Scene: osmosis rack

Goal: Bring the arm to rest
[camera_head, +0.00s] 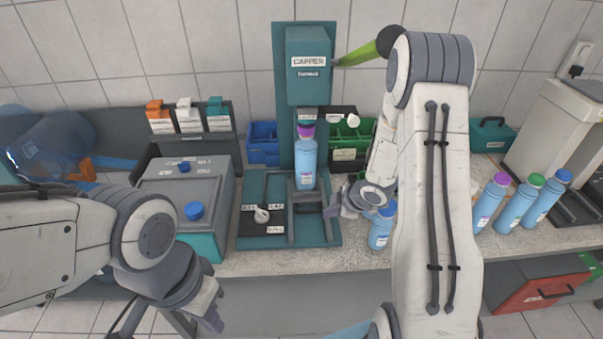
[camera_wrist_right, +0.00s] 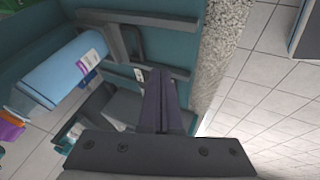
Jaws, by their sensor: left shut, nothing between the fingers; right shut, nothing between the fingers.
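My right arm (camera_head: 440,190) reaches in from the lower right, bends high beside the capper and comes down to the bench. Its gripper (camera_head: 340,209) is shut and empty, just right of the capper's base plate (camera_head: 255,182). In the right wrist view its fingers (camera_wrist_right: 160,98) are together with nothing between them. A blue bottle (camera_head: 306,165) with a purple cap stands upright in the capper (camera_head: 308,72); it also shows in the right wrist view (camera_wrist_right: 62,75), apart from the fingers. My left gripper (camera_head: 213,318) is shut and empty, low in front of the bench.
A blue bottle (camera_head: 380,232) stands close to my right gripper. Three capped bottles (camera_head: 515,208) stand at the right. A grey and teal box (camera_head: 205,245) stands left of the capper. Blue (camera_head: 263,143) and green (camera_head: 352,140) bins are behind. A red drawer box (camera_head: 535,290) sits below the bench.

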